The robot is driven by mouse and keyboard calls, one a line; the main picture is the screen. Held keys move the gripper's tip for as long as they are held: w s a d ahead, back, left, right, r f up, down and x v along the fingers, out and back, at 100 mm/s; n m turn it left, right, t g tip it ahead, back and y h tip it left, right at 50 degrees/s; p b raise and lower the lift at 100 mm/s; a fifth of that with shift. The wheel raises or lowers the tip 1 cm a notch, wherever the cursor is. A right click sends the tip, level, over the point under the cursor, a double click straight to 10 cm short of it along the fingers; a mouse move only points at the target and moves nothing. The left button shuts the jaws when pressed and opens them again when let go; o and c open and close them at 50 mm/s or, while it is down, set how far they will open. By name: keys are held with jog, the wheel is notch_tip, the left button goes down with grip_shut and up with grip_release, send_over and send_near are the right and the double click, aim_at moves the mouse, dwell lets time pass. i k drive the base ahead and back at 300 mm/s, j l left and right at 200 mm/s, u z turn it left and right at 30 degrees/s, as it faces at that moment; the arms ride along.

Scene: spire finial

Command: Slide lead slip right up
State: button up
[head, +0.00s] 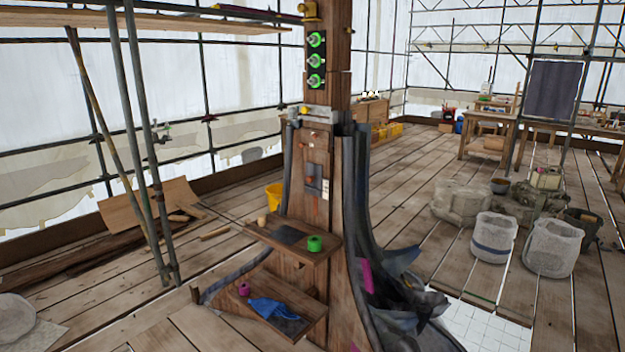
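A wooden post (342,205) stands in the middle of the head view, with grey lead sheets (357,190) draped down its sides. On its front face is a small dark grey plate (313,172) that looks like a lead slip. A pale label (325,189) sits just right of it, and a reddish vertical strip shows below. At this size I cannot tell whether the plate is one slip or two side by side. My gripper is not in this view.
An upper shelf (270,229) on the post holds a green roll (315,243). A lower shelf (306,318) holds a pink roll (244,289) and a blue cloth (272,308). Scaffold poles (146,150) stand left. Floorboards front left are mostly clear.

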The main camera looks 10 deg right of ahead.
aim_at(314, 171)
jog(key=u, duration=0.4)
jog(key=i+l+u, duration=0.5)
jog(key=i+l, duration=0.2)
jog(key=i, duration=0.25)
jog(key=i+l+u, duration=0.45)
jog(key=i+l, duration=0.35)
jog(key=l, duration=0.25)
jog(key=i+l, duration=0.3)
jog(key=l, duration=0.15)
